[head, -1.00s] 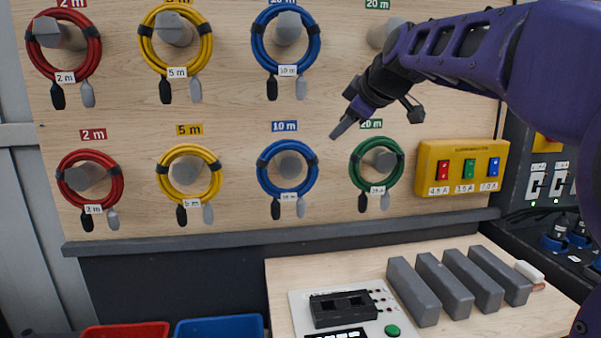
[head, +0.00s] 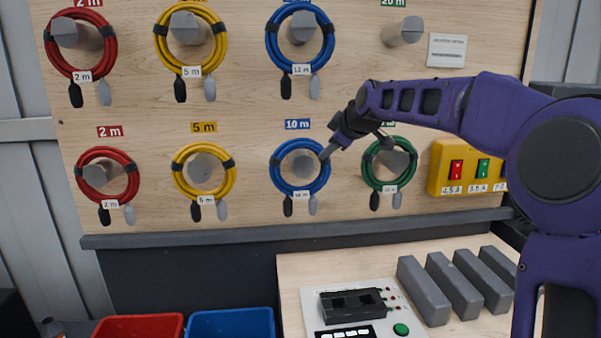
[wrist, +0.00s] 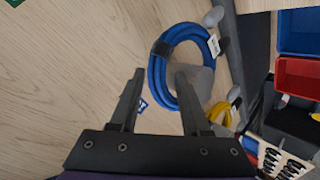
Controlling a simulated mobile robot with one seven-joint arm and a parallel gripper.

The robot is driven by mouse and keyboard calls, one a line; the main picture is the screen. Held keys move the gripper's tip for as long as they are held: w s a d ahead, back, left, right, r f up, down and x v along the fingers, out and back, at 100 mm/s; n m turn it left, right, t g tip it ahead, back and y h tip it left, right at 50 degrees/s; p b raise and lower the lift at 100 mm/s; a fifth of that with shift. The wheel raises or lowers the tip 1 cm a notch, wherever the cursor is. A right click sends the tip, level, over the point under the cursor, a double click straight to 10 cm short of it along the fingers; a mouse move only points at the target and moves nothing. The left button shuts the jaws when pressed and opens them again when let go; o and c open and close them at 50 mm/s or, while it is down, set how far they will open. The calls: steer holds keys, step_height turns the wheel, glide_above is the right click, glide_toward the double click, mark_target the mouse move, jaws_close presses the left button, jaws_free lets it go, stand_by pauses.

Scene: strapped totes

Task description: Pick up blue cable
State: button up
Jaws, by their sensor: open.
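Two coiled blue cables hang on grey pegs on the wooden board, an upper one (head: 272,40) and a lower one (head: 276,172) under a blue 10 m sign. My gripper (head: 326,154) is at the right edge of the lower coil in the head view. In the wrist view, my gripper (wrist: 160,78) is open and empty, with a blue coil (wrist: 157,72) just ahead. One fingertip appears outside the ring and the other over its inside, in front of the peg. I cannot tell the remaining depth.
A green cable (head: 367,168) hangs close on the right, partly behind my arm. A yellow cable (head: 176,172) hangs on the left. Below are a ledge (head: 200,236), a bench with grey blocks (head: 424,290), and red (head: 135,330) and blue (head: 232,325) bins.

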steer(key=x, duration=0.4)
steer(key=shift+w+f, duration=0.1)
steer(key=shift+w, duration=0.05)
jaws_close()
stand_by(1.1)
steer(key=shift+a+r, duration=0.1)
steer(key=shift+r, duration=0.1)
